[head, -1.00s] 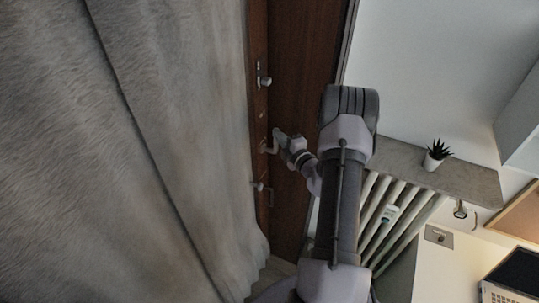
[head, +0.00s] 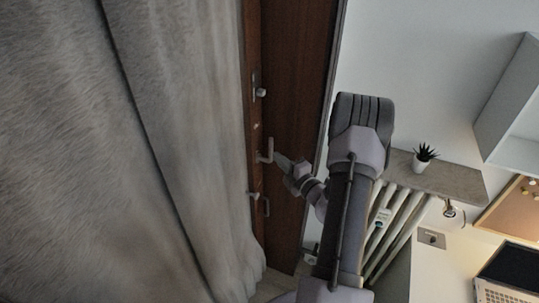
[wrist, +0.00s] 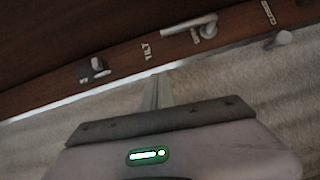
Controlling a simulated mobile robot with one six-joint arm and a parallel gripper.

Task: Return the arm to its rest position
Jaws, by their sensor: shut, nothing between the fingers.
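My arm (head: 345,205) rises from the bottom of the head view and bends over in the middle. There the handle (wrist: 190,26) lies beyond the fingertips.
The curtain (head: 150,150) fills the left. At right are a radiator (head: 392,228), a ledge (head: 440,177) with a potted plant (head: 424,157), a shelf (head: 510,100) and a laptop (head: 510,272).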

